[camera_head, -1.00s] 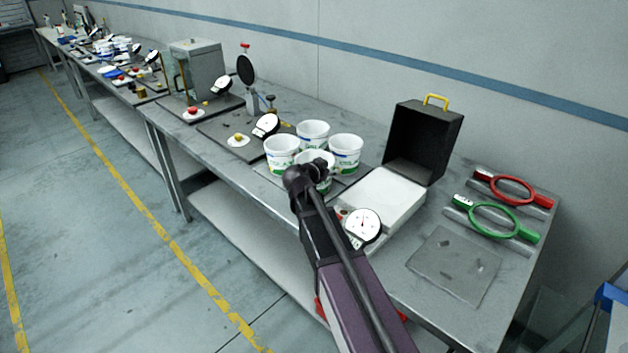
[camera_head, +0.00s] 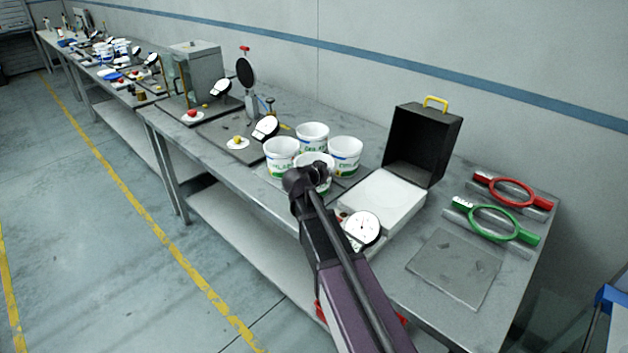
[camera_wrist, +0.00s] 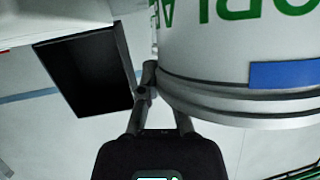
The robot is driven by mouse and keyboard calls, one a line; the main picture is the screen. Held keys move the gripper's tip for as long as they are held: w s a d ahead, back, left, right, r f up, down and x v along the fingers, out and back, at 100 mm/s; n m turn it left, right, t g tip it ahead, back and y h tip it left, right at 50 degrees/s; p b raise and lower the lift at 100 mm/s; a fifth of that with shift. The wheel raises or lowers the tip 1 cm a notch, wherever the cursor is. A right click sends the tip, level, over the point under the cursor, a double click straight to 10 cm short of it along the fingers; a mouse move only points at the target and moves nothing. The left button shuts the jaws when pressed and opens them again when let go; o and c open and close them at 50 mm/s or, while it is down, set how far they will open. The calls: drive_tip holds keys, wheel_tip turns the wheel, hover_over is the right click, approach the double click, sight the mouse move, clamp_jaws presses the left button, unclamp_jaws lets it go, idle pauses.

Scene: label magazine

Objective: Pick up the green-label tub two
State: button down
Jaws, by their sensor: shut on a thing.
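Several white tubs with green labels stand close together on the bench: one at the back (camera_head: 312,133), one at the left (camera_head: 281,151), one at the right (camera_head: 345,152) and a front tub (camera_head: 317,158). My gripper (camera_head: 309,178) is at the front tub and covers much of its near side. In the wrist view a white tub (camera_wrist: 235,55) with green letters and a blue patch fills the upper right, its rim towards the bottom. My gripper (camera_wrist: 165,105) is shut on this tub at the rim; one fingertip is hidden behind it. I cannot read the tub's number.
A black open case (camera_head: 422,142) with a white base stands right of the tubs. A dial gauge (camera_head: 361,228) is beside my arm. Red (camera_head: 512,190) and green (camera_head: 492,221) ring gauges lie at the right. Gauge stands (camera_head: 263,128) are at the left. The grey plate (camera_head: 455,267) is clear.

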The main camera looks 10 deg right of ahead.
drive_tip(key=shift+r, duration=0.2)
wheel_tip(320, 180, up, 4)
drive_tip(key=p, duration=0.4)
drive_tip(key=shift+f, duration=0.1)
drive_tip(key=s+a+p, duration=0.1)
drive_tip(key=s, duration=1.5)
drive_tip(key=shift+a+r, duration=0.3)
drive_tip(key=shift+r, duration=0.1)
drive_tip(key=shift+a, duration=0.1)
